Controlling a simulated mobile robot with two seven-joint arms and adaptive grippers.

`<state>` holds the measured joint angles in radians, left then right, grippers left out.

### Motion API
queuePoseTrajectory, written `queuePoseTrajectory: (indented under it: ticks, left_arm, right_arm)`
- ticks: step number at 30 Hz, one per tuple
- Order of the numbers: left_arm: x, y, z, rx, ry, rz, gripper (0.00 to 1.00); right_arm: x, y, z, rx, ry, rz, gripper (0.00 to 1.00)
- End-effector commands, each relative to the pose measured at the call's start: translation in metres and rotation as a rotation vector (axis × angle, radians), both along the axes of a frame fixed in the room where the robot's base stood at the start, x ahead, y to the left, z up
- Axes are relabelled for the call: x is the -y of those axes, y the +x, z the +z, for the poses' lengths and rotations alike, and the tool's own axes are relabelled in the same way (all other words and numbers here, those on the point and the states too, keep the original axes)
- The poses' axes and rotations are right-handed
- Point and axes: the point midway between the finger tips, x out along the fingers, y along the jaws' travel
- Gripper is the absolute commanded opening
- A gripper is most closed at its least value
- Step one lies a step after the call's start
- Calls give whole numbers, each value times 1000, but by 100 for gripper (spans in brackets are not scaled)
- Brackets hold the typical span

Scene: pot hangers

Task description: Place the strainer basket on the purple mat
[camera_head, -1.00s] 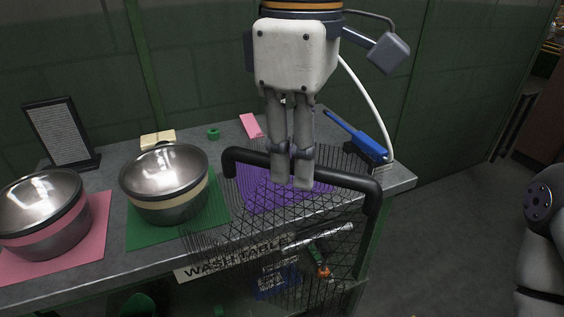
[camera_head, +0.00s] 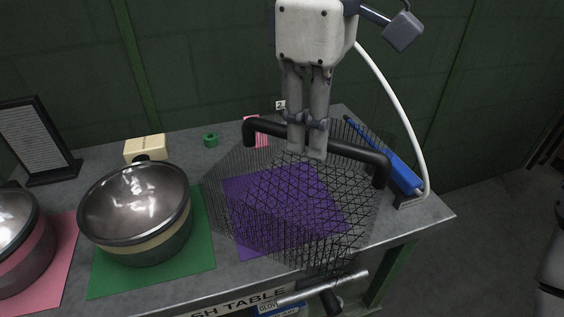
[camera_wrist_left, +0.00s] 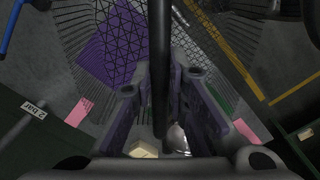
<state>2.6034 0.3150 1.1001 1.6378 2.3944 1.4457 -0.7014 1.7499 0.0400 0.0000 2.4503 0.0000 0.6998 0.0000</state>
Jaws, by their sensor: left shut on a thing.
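The strainer basket (camera_head: 345,215) is a dark wire mesh with a thick black handle (camera_head: 350,153). My left gripper (camera_head: 308,152) is shut on the handle, and the basket hangs below it. The purple mat (camera_head: 285,205) lies on the table and shows through the mesh in the head view; whether the basket touches it I cannot tell. In the left wrist view the handle runs between the fingers of my left gripper (camera_wrist_left: 160,105), with mesh on both sides and the purple mat (camera_wrist_left: 105,50) at upper left. My right gripper is not in view.
A metal bowl (camera_head: 140,210) stands on a green mat (camera_head: 205,250) to the left. Another bowl (camera_head: 20,235) sits on a pink mat (camera_head: 62,270). A blue-handled brush (camera_head: 395,165) lies on the right, beside a white hose (camera_head: 400,115). A yellowish block (camera_head: 145,148) is at the back.

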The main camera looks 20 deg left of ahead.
Motion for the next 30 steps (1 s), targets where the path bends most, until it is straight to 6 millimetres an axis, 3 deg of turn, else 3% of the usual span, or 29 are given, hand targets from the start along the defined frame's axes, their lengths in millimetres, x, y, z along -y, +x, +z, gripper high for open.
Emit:
queuePoseTrajectory:
  ticks: [10, 15, 30]
  left_arm:
    - [-36, 52, -31, -5, -1, 5, 0]
    - [-49, 70, -57, -5, 1, 2, 0]
    - [-66, 93, -99, -1, 2, 0, 0]
  right_arm:
    - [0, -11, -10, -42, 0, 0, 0]
    - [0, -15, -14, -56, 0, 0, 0]
    - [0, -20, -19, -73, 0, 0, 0]
